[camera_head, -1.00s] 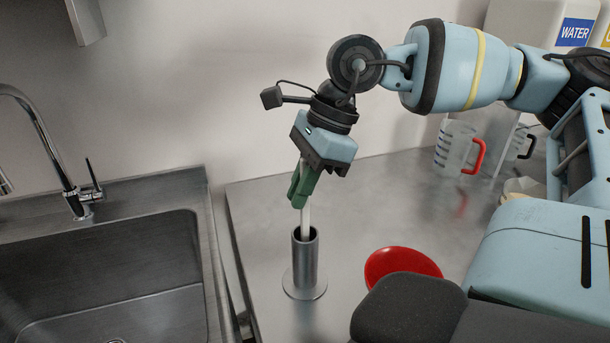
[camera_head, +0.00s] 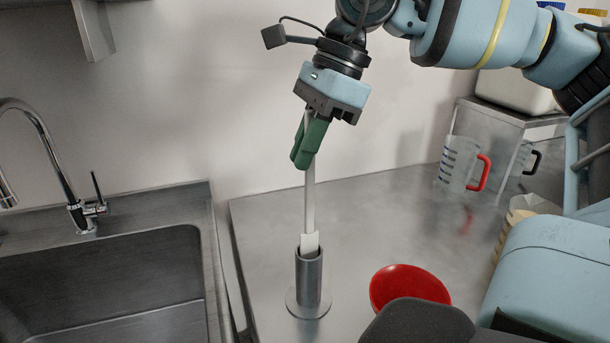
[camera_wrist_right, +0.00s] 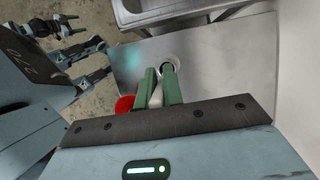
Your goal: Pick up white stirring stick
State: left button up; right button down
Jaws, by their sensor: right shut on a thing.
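The white stirring stick (camera_head: 310,205) stands upright above a metal tube holder (camera_head: 309,278) on the steel counter. Its wider lower end shows at the tube's mouth, and I cannot tell how much is still inside. My right gripper (camera_head: 306,150) has green fingers shut on the stick's upper part. In the right wrist view the stick (camera_wrist_right: 155,92) shows between the green fingers (camera_wrist_right: 160,80), with the holder's round base (camera_wrist_right: 170,62) beyond them. My left gripper is not clearly in view in the head view.
A red bowl (camera_head: 408,286) sits right of the holder. A sink (camera_head: 110,280) with a faucet (camera_head: 60,160) is at the left. A measuring jug with a red handle (camera_head: 460,165) and another with a black handle (camera_head: 525,160) stand at the back right.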

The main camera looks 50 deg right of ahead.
notch_tip(320, 180, up, 18)
jog(key=p, duration=0.1)
jog(key=shift+r, duration=0.25)
